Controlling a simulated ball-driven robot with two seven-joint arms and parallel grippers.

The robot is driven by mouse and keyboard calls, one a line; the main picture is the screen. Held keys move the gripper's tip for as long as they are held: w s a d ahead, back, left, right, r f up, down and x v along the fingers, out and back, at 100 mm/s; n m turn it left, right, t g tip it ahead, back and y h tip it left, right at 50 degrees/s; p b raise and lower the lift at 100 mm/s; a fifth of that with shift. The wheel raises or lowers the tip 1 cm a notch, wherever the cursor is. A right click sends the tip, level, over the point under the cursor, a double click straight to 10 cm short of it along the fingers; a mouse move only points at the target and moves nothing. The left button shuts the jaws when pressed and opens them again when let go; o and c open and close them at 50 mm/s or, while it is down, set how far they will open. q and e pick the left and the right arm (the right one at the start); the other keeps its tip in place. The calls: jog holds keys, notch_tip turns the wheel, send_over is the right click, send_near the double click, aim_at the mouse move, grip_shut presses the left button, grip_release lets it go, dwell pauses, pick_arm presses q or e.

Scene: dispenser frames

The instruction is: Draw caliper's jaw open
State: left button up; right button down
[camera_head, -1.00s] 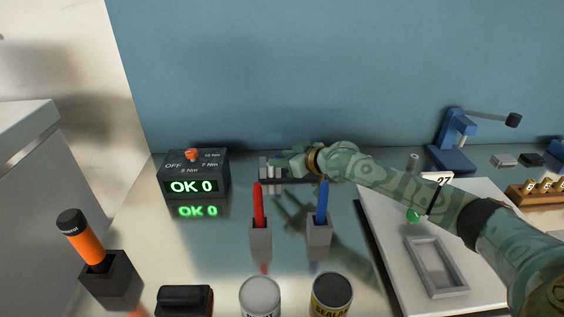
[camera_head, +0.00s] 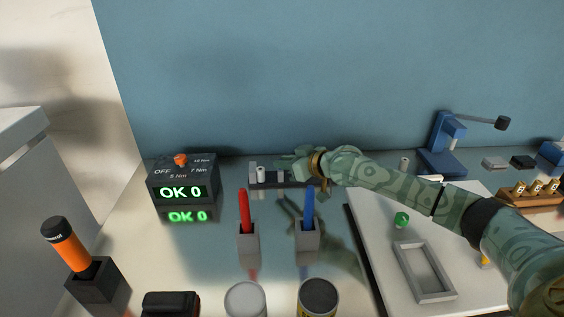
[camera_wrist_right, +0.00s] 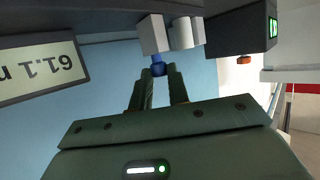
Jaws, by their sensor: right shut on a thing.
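The caliper (camera_head: 268,180) is a dark bar with grey jaws, lying near the back wall right of the black box. In the right wrist view its dark body (camera_wrist_right: 85,18) runs along the top, with a pale display (camera_wrist_right: 40,70) whose digits are upside down. A grey jaw block (camera_wrist_right: 153,36) stands beside a pale cylinder (camera_wrist_right: 182,33); the cylinder also shows in the head view (camera_head: 261,173). My right gripper (camera_head: 286,164) is at the caliper, its fingers shut on a small blue knob (camera_wrist_right: 158,66) below the jaw block. My left gripper is out of view.
The black box (camera_head: 183,182) reading OK 0 stands left of the caliper. Red (camera_head: 244,209) and blue (camera_head: 309,206) pens stand upright in grey holders in front. A white board (camera_head: 378,243) with a grey frame (camera_head: 424,271) lies right. A blue press (camera_head: 440,150) stands back right.

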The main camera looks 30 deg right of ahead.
jog(key=c, duration=1.3)
grip_release()
jog(key=shift+d, duration=0.15)
jog(key=shift+c, duration=0.2)
jog(key=shift+s+d, duration=0.1)
jog(key=shift+d, duration=0.05)
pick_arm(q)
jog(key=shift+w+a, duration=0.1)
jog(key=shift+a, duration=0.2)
pick_arm(e)
jog(key=shift+s+r+p, duration=0.25)
jog(key=shift+s+p, duration=0.05)
jog(key=shift+s, duration=0.05)
pick_arm(q)
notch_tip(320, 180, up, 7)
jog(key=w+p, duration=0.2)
jog(key=p, duration=0.4)
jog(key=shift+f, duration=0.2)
pick_arm(e)
jog(key=v, duration=1.5)
jog(key=shift+s, duration=0.25)
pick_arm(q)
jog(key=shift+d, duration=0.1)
pick_arm(e)
jog(key=shift+d, duration=0.1)
